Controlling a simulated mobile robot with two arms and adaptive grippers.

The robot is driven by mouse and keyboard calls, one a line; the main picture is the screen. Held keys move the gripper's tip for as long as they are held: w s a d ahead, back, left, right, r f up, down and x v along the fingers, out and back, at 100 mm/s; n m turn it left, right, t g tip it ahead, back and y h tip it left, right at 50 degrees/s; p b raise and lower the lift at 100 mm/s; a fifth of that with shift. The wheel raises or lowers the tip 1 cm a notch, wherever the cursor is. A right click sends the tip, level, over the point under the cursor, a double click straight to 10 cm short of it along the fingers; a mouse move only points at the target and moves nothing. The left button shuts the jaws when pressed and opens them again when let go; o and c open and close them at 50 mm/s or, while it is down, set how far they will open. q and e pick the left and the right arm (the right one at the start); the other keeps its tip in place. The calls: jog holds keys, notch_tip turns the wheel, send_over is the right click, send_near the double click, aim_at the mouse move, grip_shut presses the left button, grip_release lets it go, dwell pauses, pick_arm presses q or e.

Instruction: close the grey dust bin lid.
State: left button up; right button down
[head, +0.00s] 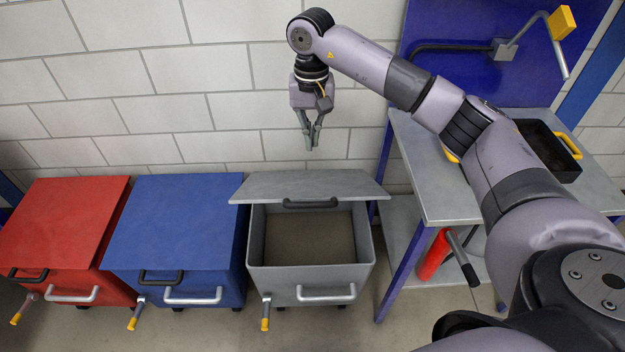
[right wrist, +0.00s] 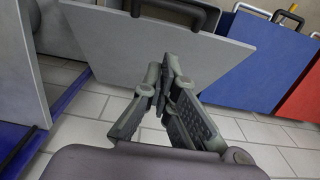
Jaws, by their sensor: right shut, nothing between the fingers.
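The grey dust bin (head: 310,268) stands on the floor right of the blue bin. My right gripper (head: 313,148) points down above and behind the lid, by the wall, shut and empty, apart from the lid. In the right wrist view the gripper's fingers (right wrist: 165,85) meet in front of the lid's grey plate (right wrist: 165,45). My left gripper is not in view.
A blue bin (head: 180,225) and a red bin (head: 65,225) stand to the left with lids on. At right is a workbench (head: 440,185) with a black tray (head: 545,145). A white block wall is behind.

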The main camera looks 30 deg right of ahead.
aim_at(313, 206)
jog(key=f+p, duration=0.1)
jog(key=f, duration=0.3)
jog(key=s+f, duration=0.1)
jog(key=f, duration=0.3)
jog(key=s+a+f+p, duration=0.1)
jog(key=f, duration=0.3)
jog(key=shift+s+p, duration=0.2)
jog(key=shift+p, duration=0.1)
jog(key=shift+s+a+f, duration=0.2)
jog(key=shift+s+f, duration=0.05)
jog(key=shift+f, duration=0.1)
jog(key=s+f+b, duration=0.1)
jog(key=s+a+f, duration=0.1)
jog(key=f, duration=0.1)
jog(key=f+b, duration=0.1)
jog(key=shift+s+a+f+b, duration=0.2)
jog(key=shift+s+b, duration=0.1)
jog(key=shift+s, duration=0.1)
jog(key=shift+s+f, duration=0.15)
jog(key=shift+s+a, duration=0.1)
